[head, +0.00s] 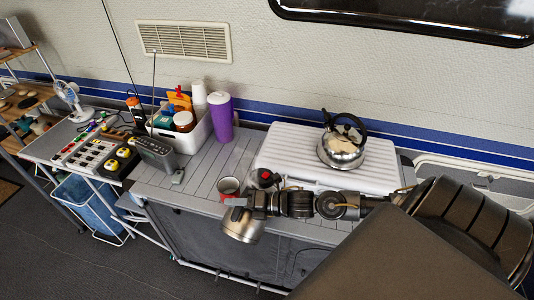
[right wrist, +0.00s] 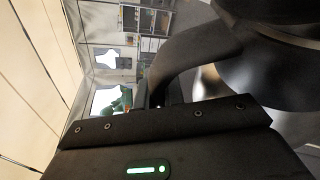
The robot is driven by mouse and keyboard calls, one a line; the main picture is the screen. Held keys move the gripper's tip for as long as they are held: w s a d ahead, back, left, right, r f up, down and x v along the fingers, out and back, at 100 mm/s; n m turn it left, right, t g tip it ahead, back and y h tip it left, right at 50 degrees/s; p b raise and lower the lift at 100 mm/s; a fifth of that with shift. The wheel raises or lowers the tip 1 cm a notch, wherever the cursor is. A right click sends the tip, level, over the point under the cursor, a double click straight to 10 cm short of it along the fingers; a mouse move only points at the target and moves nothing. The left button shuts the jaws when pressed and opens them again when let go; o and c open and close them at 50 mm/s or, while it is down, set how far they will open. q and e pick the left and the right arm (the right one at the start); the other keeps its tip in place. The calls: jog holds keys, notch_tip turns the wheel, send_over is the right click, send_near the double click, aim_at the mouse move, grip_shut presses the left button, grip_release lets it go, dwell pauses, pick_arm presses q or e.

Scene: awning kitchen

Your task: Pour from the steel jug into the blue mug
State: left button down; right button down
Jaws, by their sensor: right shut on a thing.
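The steel jug (head: 242,225) hangs at my right gripper (head: 250,203), in front of the counter's front edge in the head view. My right gripper is shut on the jug; the exact contact is partly hidden. In the right wrist view the jug (right wrist: 265,75) is a dark round body at the right, with a thick curved handle reaching toward the gripper. A small mug (head: 229,187) stands on the counter just behind and left of the jug. Its rim and inside look reddish, and I cannot make out blue on it. My left gripper is not in view.
A steel kettle (head: 342,152) stands on a white ridged case (head: 285,150). A purple tumbler (head: 220,120), a white caddy (head: 200,133) and a grey radio (head: 155,154) are farther back left. A small black thing with a red top (head: 265,177) is right of the mug.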

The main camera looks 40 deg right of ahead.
aim_at(225, 232)
dwell(0.9)
jog(key=shift+s+a+f+n+h+b, duration=0.1)
jog(key=shift+a+f+n+h+b, duration=0.2)
jog(key=shift+a+f+n, duration=0.1)
jog(key=shift+a+n, duration=0.15)
jog(key=shift+n, duration=0.15)
jog(key=shift+s+a+f+n+h, duration=0.15)
jog(key=shift+a+n+h, duration=0.15)
jog(key=shift+a+n, duration=0.1)
jog(key=a+f+n+h+b, duration=0.1)
jog(key=b, duration=0.1)
jog(key=s+a+f+n+h+b, duration=0.1)
jog(key=a+f+b, duration=0.1)
jog(key=a+f+n+b, duration=0.1)
jog(key=f+n+b, duration=0.1)
jog(key=shift+s+a+f+h, duration=0.2)
jog(key=shift+s+f+h, duration=0.05)
jog(key=shift+s+h, duration=0.15)
jog(key=shift+s+a+f+n+t+h+b, duration=0.15)
jog(key=shift+a+f+n+h+b, duration=0.15)
jog(key=shift+f+b, duration=0.2)
jog(key=shift+a+f+n+t+h+b, duration=0.1)
jog(key=shift+f+n+h+b, duration=0.05)
jog(key=shift+f+n+b, duration=0.3)
jog(key=shift+s+a+f+n+t+h+b, duration=0.15)
jog(key=shift+a+f+n+h+b, duration=0.15)
jog(key=shift+f, duration=0.3)
jog(key=shift+d, duration=0.1)
